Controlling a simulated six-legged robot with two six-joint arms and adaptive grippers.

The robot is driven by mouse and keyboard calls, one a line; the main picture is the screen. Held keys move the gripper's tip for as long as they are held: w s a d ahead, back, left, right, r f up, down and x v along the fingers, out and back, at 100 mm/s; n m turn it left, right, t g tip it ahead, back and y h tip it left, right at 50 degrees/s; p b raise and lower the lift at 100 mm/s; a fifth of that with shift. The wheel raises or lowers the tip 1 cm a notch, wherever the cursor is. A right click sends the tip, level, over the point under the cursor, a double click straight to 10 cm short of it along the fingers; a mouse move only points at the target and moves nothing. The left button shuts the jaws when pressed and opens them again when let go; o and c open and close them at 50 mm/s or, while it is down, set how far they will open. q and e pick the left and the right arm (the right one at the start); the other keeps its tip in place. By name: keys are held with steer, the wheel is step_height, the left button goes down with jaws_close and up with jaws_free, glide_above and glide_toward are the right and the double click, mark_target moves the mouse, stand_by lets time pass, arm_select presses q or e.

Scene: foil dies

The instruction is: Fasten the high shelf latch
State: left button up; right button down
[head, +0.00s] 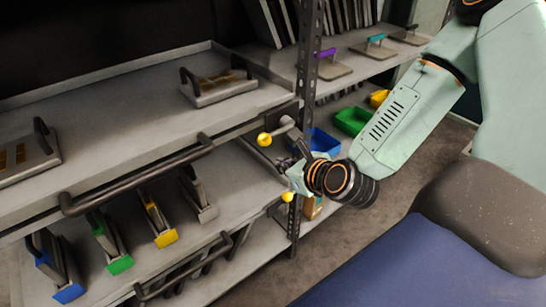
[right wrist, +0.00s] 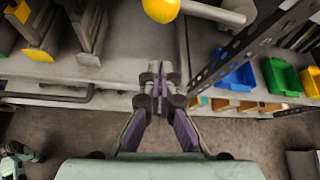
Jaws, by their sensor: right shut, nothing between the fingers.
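The high shelf latch (head: 284,129) is a grey lever with a yellow ball knob (head: 264,139), at the right front corner of the upper shelf by the perforated post. In the right wrist view the yellow knob (right wrist: 160,8) is at the top edge, beyond my fingertips. My right gripper (head: 298,172) is just below the latch, partly hidden by its own wrist in the head view. In the right wrist view its purple fingers (right wrist: 160,78) are shut and empty, apart from the knob. A second yellow knob (head: 287,196) shows below the gripper. My left gripper is not in view.
The upper shelf (head: 120,100) has a dark front handle bar (head: 135,178) and carries handled plates. The lower shelf (head: 235,180) holds dies with blue, green and yellow ends. The perforated post (head: 308,60) stands close behind the gripper. Blue and green bins (head: 353,121) are beyond it.

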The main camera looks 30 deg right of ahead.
mark_target(276, 133)
steer(key=w+r, duration=0.2)
steer(key=w, duration=0.1)
steer(key=shift+a+r, duration=0.3)
steer(key=shift+a, duration=0.05)
stand_by(0.5)
